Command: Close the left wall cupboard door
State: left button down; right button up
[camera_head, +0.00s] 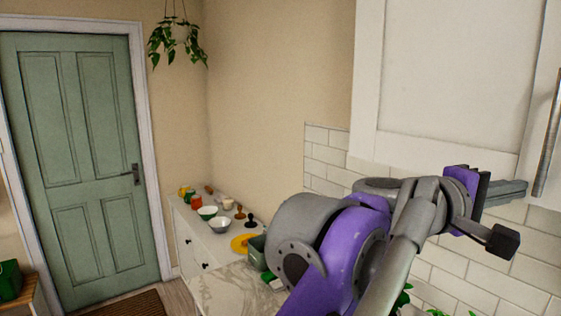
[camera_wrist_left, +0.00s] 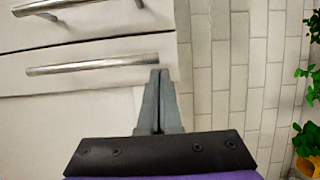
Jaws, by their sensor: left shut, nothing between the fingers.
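The white wall cupboard door (camera_head: 450,65) fills the upper right of the head view, with an upright metal handle (camera_head: 548,135) near its right side. My left gripper (camera_head: 518,188) is at the door's lower edge, just left of and below the handle. In the left wrist view its fingers (camera_wrist_left: 160,76) are together and empty, with their tips by the lower edge of the white door front (camera_wrist_left: 110,45), near the end of a bar handle (camera_wrist_left: 95,64). A narrow dark gap runs between this front and its neighbour. I cannot tell whether the door is fully shut. My right gripper is out of view.
White wall tiles (camera_head: 335,155) lie behind and below the cupboard. A counter (camera_head: 225,285) with bowls (camera_head: 219,225) and small items stands lower left of my arm. A green room door (camera_head: 75,150) and a hanging plant (camera_head: 177,42) are farther left.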

pick_arm(q)
jog(key=shift+w+d+r, duration=0.1)
jog(key=shift+w+d, duration=0.35)
jog(key=shift+d, duration=0.2)
